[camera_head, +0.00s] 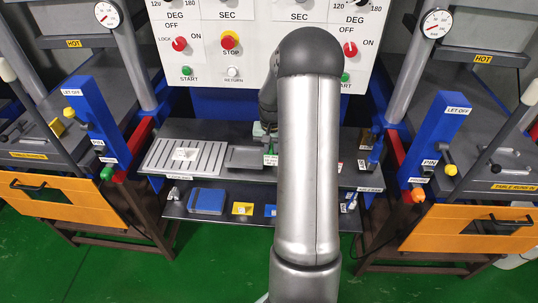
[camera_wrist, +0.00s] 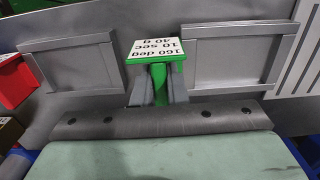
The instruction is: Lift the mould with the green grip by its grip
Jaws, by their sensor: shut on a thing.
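The green grip (camera_wrist: 160,73) stands between the two grey fingers of my gripper (camera_wrist: 159,88) in the wrist view. The fingers are shut on it, one on each side. A white label (camera_wrist: 156,48) on its green top reads 160 deg, 10 sec, 40 g. In the head view a small part of the green grip with its label (camera_head: 271,160) shows just left of my arm, on the grey shelf. The mould body under the grip is hidden by my gripper and arm, so I cannot tell whether it touches the shelf.
Grey framed trays lie on either side of the grip, one left (camera_wrist: 68,62) and one right (camera_wrist: 238,57) in the wrist view. A slotted rack (camera_head: 186,158) is at the shelf's left.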

